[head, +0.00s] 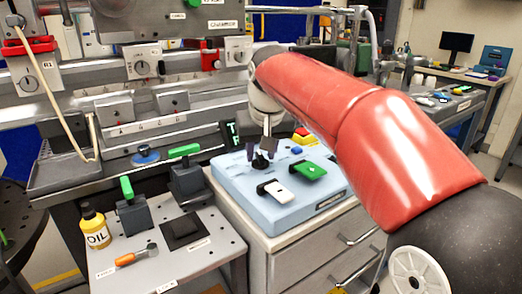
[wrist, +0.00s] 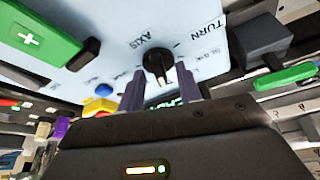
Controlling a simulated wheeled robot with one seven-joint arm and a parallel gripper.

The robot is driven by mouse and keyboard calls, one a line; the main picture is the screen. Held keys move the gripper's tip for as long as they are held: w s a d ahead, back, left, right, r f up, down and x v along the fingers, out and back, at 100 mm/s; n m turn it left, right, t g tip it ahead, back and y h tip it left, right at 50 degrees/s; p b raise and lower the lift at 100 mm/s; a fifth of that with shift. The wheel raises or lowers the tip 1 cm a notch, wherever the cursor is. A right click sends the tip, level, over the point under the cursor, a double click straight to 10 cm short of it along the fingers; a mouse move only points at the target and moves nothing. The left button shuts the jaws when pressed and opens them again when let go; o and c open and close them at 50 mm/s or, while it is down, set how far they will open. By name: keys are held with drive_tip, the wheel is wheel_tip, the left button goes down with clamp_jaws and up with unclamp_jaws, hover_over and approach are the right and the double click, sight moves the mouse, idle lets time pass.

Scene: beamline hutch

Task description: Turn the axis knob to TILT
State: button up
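The axis knob is black with a pale pointer line. In the wrist view the knob (wrist: 156,66) sits on the pale blue panel beside the printed word AXIS, which appears upside down. In the head view the knob (head: 261,162) is on top of the light blue control box (head: 305,208). My gripper (head: 263,148) is right above the knob, pointing down. In the wrist view my gripper (wrist: 161,88) has its two fingers apart, one on each side of the knob, with gaps showing. The small labels around the knob, including any TILT mark, are too small or hidden to read.
A white-topped switch (head: 279,191), a green plus button (head: 309,170), a blue button (head: 297,150) and a red-yellow button (head: 302,135) share the box. Left of it, a lower bench (head: 150,255) holds an oil bottle (head: 95,226) and a green-handled lever (head: 187,172).

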sight(264, 174)
drive_tip(key=v, duration=0.7)
drive_tip(key=shift+r, duration=0.35)
drive_tip(key=shift+s, duration=0.15)
